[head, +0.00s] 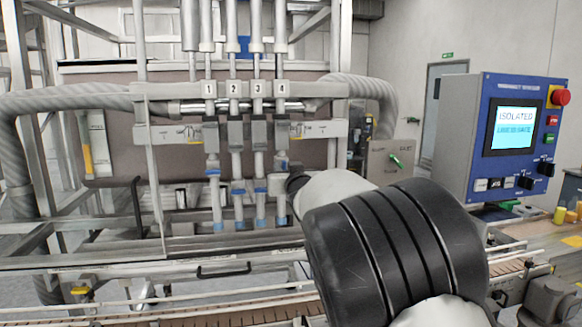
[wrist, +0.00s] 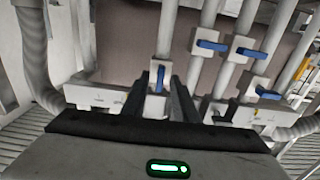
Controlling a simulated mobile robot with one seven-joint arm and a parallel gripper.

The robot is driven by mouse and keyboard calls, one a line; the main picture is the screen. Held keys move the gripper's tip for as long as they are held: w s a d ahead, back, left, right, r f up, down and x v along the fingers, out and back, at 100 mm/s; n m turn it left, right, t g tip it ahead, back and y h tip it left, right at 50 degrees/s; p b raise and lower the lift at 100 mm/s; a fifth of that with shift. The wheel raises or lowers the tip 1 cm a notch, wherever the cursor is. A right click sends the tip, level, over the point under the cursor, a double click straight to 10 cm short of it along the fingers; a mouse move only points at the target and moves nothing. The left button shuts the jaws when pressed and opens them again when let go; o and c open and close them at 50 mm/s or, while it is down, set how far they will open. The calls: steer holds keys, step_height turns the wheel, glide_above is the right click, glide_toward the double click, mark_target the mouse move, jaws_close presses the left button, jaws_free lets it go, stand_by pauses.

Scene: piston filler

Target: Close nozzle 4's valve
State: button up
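The nozzle 4 pipe hangs under the label 4 (head: 281,89) in the head view, its lower part partly behind my wrist. In the wrist view, which looks turned over, its blue valve handle (wrist: 160,79) lies in line with its pipe. My gripper (wrist: 159,95) has its two dark fingers on either side of this handle, with a visible gap between them. Whether a finger touches the handle cannot be told. In the head view my gripper (head: 293,183) is mostly hidden by my arm.
The neighbouring blue handles of nozzle 3 (wrist: 212,45), nozzle 2 (wrist: 250,53) and nozzle 1 (wrist: 268,93) lie across their pipes, close by. A control panel (head: 515,128) reading ISOLATED stands at right. A conveyor (head: 215,312) runs below the nozzles.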

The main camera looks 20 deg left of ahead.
jaws_close()
steer(key=shift+m+b, duration=0.3)
steer(key=m+b, duration=0.3)
steer(key=m, duration=0.2)
steer(key=m+b, duration=0.4)
steer(key=m, duration=0.2)
steer(key=m+b, duration=0.3)
steer(key=m, duration=0.3)
steer(key=shift+w+d+f, duration=0.15)
steer(key=shift+f, duration=0.1)
steer(key=shift+m, duration=0.4)
